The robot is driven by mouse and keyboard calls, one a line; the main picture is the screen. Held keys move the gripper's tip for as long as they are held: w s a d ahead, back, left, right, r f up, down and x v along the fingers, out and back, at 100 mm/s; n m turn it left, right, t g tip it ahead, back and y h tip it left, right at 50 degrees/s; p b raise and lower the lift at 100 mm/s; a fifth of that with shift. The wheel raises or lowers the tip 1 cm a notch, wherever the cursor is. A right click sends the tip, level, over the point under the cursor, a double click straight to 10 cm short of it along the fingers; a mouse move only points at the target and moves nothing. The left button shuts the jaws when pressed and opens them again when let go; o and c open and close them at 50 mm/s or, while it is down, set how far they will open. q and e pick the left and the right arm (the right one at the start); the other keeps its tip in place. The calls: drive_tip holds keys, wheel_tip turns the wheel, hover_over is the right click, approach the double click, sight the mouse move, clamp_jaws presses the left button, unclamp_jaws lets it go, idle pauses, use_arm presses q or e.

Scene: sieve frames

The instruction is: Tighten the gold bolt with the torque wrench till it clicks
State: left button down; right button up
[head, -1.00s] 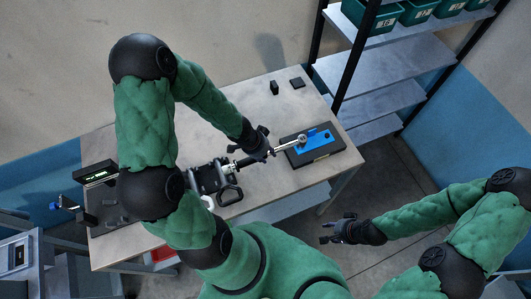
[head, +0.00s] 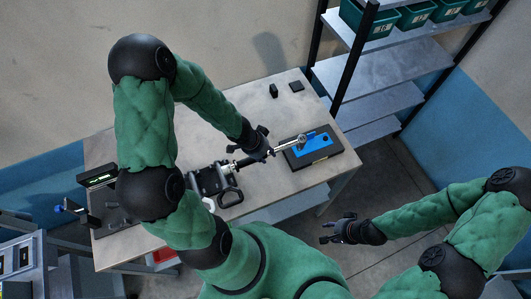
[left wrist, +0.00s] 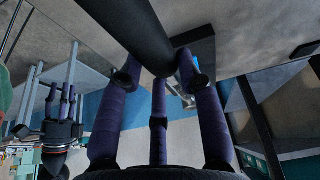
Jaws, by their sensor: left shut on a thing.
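My left gripper (head: 262,150) is shut on the torque wrench over the table. The wrench's bright metal shaft (head: 285,146) reaches right from the fingers, and its round head lies over the blue plate (head: 318,141) on a black base. The gold bolt cannot be made out; the wrench head may cover it. In the left wrist view the dark wrench handle (left wrist: 138,32) crosses above my left fingers (left wrist: 160,85). My right gripper (head: 332,231) is open and empty, off the table's front edge, with its fingers spread.
A black cradle with a handle (head: 212,183) stands on the table (head: 225,115) left of the wrench. Two small dark blocks (head: 296,86) lie at the back. A lit display (head: 97,177) stands at the left end. A shelf with green bins (head: 413,14) stands behind right.

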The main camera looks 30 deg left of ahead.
use_arm(q)
drive_tip(key=shift+r+p, duration=1.25)
drive_tip(key=shift+r, duration=0.2)
